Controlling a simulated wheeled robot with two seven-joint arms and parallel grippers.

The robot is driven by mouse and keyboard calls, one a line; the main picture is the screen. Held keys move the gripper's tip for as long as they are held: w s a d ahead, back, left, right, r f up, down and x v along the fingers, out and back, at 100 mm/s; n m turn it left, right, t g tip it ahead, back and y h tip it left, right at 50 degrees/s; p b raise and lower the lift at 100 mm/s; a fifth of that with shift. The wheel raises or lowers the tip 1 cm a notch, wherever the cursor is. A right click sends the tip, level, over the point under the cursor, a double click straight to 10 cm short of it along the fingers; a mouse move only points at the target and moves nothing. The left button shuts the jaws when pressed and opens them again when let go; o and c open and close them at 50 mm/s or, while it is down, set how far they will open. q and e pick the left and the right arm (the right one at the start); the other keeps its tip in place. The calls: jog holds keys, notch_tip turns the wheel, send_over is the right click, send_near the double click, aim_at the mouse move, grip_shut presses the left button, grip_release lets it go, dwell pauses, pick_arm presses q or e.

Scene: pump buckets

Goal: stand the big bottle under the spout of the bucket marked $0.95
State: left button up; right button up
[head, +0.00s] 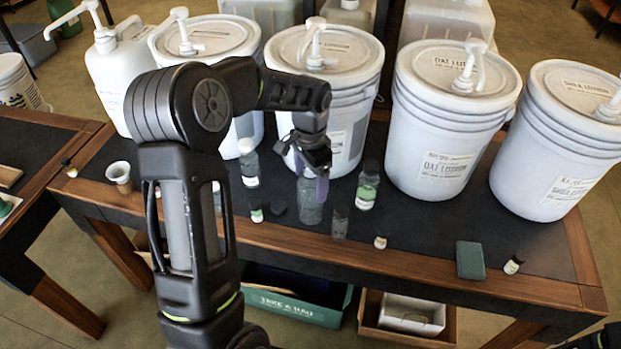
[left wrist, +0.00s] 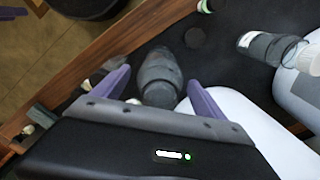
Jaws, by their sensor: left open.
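A clear grey bottle (head: 311,207), among the larger ones, stands on the dark table top in front of the second bucket from the left. My left gripper (head: 314,172) is open over it, with purple fingers. In the left wrist view the bottle (left wrist: 158,75) lies between the two spread fingers, with a gap at each side. Its top is partly hidden by the gripper in the head view. White pump buckets stand behind: an oat lotion one (head: 440,150), a far right one (head: 560,150), and two left of them (head: 350,95). I cannot read any price.
Another clear bottle with a white label (head: 249,167) and a green-filled one (head: 367,190) stand nearby. Several small vials, a paper cup (head: 119,174) and a green block (head: 470,260) are along the front.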

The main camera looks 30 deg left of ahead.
pick_arm(q)
jog(key=shift+r, duration=0.5)
notch_tip(320, 180, up, 11)
jog(key=shift+r+b, duration=0.15)
jog(key=shift+b, duration=0.3)
jog(key=shift+c, duration=0.3)
